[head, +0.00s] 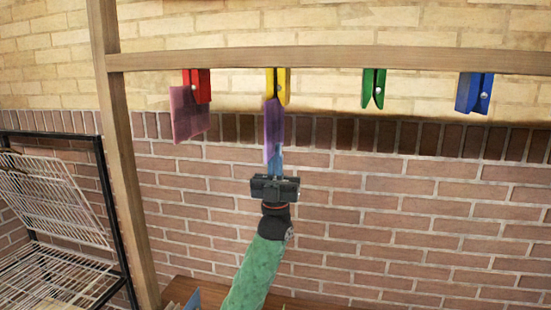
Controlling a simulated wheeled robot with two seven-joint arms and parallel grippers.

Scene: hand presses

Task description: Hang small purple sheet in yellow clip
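The small purple sheet (272,125) is upright, seen at an angle, just below the bar. Its top edge meets the lower end of the yellow clip (284,85); I cannot tell whether it sits between the jaws. My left gripper (276,158) comes up from below and is shut on the lower part of the sheet. My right gripper is not in view.
The clips hang from a wooden bar (330,60) on a wooden post (119,170). A red clip (199,86) holds a pinkish-purple sheet (187,114). Green (373,88) and blue (474,92) clips hang empty. A wire rack (55,205) stands left.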

